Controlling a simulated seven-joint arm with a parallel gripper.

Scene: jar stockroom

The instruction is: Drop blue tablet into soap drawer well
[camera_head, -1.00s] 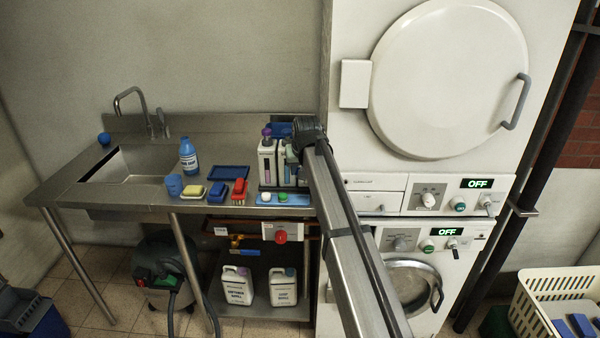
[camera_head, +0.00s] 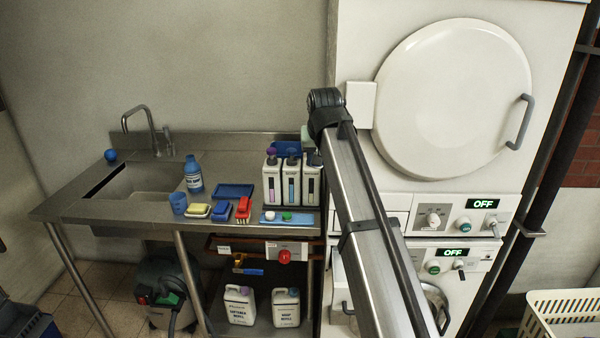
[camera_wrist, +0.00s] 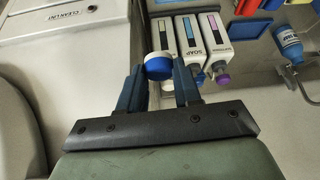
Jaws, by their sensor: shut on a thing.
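In the wrist view, my gripper (camera_wrist: 158,75) is shut on a round tablet (camera_wrist: 158,66), blue on the side and pale on top, between its two dark blue fingertips. It is held in front of the row of soap bottles. In the head view, the gripper and tablet are hidden behind my arm. The soap drawer front (camera_head: 397,201) is on the white machine, right of the bottles and partly covered by my arm. Part of the machine front with a label (camera_wrist: 75,14) shows at the wrist view's upper left. I cannot see the drawer well.
Three bottles (camera_head: 290,182) stand at the counter's right end, close to my gripper. In front lies a blue tray (camera_head: 307,217) with a white tablet (camera_head: 270,215) and a green tablet (camera_head: 287,216). The sink (camera_head: 135,190) is at the left.

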